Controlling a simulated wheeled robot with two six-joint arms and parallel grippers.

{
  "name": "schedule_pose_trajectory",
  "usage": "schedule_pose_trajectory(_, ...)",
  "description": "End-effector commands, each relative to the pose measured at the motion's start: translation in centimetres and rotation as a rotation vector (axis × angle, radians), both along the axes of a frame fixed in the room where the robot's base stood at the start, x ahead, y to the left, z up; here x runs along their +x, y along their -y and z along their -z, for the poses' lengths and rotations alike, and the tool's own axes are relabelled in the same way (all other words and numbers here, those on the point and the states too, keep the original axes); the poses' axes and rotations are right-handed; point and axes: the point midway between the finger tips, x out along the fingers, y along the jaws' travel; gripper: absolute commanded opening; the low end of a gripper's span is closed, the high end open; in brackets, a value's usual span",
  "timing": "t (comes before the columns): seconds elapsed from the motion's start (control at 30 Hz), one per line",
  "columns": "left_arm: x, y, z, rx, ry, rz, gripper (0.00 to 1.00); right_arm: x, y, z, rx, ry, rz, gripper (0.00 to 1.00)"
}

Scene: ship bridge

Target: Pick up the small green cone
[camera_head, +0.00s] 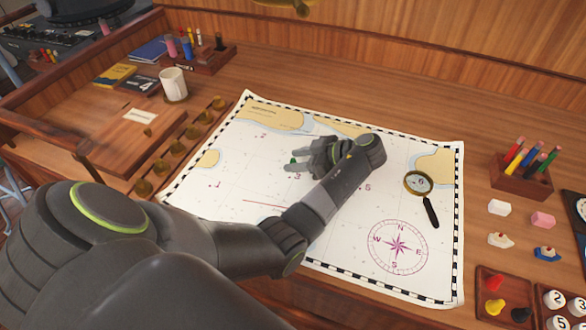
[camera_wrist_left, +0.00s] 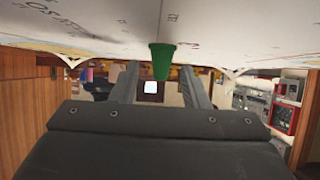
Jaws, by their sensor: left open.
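The small green cone (camera_head: 293,161) stands on the sea chart, mostly hidden by my left gripper in the head view. My left gripper (camera_head: 304,156) is low over the chart with its fingers around the cone's place. In the left wrist view, which is upside down, the green cone (camera_wrist_left: 162,61) shows with its wide end at the chart. It lies in line with the gap between the two open fingers (camera_wrist_left: 157,70), near their tips. I cannot tell whether a finger touches it. My right gripper is not in view.
The chart (camera_head: 240,172) covers the middle of the desk. A magnifying glass (camera_head: 418,183) lies on it to the right. A pencil box (camera_head: 521,178), small ship pieces (camera_head: 501,240) and a tray with cones (camera_head: 494,307) are at the right. A mug (camera_head: 173,84) stands at the left.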

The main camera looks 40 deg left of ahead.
Motion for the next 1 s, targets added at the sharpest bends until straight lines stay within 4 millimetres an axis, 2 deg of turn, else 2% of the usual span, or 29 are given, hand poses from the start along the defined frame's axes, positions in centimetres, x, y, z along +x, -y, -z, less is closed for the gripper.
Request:
schedule_pose_trajectory(0.2, -0.01, -0.05, -0.04, -0.001, -0.001, 0.0, 0.41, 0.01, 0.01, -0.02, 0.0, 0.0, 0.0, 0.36)
schedule_pose_trajectory(0.53, 0.01, -0.01, -0.04, -0.001, 0.0, 0.0, 0.0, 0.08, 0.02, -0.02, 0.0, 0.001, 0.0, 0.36)
schedule_pose_trajectory(0.87, 0.03, -0.03, -0.12, -0.001, 0.001, 0.001, 0.0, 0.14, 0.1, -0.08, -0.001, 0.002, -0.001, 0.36)
schedule_pose_trajectory(1.0, 0.17, -0.31, -0.72, -0.001, 0.002, 0.003, 0.0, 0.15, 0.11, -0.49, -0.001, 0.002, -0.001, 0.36)
